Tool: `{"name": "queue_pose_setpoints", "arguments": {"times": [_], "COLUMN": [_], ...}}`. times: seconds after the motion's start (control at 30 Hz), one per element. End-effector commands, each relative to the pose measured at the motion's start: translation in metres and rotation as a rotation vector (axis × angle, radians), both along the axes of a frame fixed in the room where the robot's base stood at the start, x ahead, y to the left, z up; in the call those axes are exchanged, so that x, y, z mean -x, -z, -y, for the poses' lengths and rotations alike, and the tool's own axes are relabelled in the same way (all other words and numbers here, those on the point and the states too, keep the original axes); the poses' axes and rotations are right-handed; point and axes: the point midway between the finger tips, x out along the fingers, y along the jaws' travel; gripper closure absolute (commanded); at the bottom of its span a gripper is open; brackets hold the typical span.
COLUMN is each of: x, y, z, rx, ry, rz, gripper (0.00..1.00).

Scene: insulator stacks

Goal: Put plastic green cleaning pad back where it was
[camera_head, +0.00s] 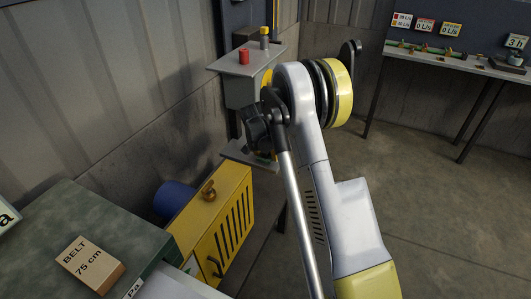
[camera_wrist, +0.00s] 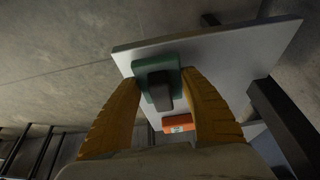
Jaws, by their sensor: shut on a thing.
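The green cleaning pad (camera_wrist: 146,66) has a dark grey handle (camera_wrist: 160,95). It shows in the wrist view between the two yellow fingers of my gripper (camera_wrist: 163,80), which is shut on it. A flat light grey surface (camera_wrist: 225,55) lies behind the pad in that view; I cannot tell whether the pad touches it. In the head view my arm covers most of the gripper area beside the grey stand, and I cannot make out the pad there.
A grey stand (camera_head: 245,90) carries a red button (camera_head: 244,56) and a yellow-topped item (camera_head: 264,38). A yellow cabinet (camera_head: 225,232) stands below. A belt box (camera_head: 90,264) rests on the green bench (camera_head: 75,213). An orange block (camera_wrist: 180,123) shows in the wrist view.

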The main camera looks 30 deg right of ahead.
Motion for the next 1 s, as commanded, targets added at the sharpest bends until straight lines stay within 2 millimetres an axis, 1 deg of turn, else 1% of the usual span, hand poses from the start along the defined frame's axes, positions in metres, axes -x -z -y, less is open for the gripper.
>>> {"name": "queue_pose_setpoints", "arguments": {"times": [0.13,0.27,0.3,0.33,0.4,0.6,0.77,0.8,0.83,0.87,1.0], "x": [-0.013,-0.036,-0.04,-0.038,-0.038,-0.037,-0.037,-0.037,-0.037,-0.037,-0.037], "y": [0.001,0.002,0.005,0.012,0.017,0.014,0.019,0.018,0.018,0.018,0.018], "z": [0.005,0.013,0.015,0.014,0.014,0.014,0.014,0.014,0.014,0.014,0.014], "rx": [0.0,0.0,0.0,0.0,0.0,0.0,0.001,0.0,0.0,0.0,0.0], "ry": [0.0,0.0,0.0,-0.001,0.0,0.0,0.0,0.0,0.0,0.0,0.0], "rz": [0.0,0.0,0.0,0.0,0.0,0.0,0.001,0.0,0.0,0.0,0.0], "gripper": [0.76,0.76,0.76,0.76,0.76,0.76,0.76,0.39,0.3,0.28,0.28]}}
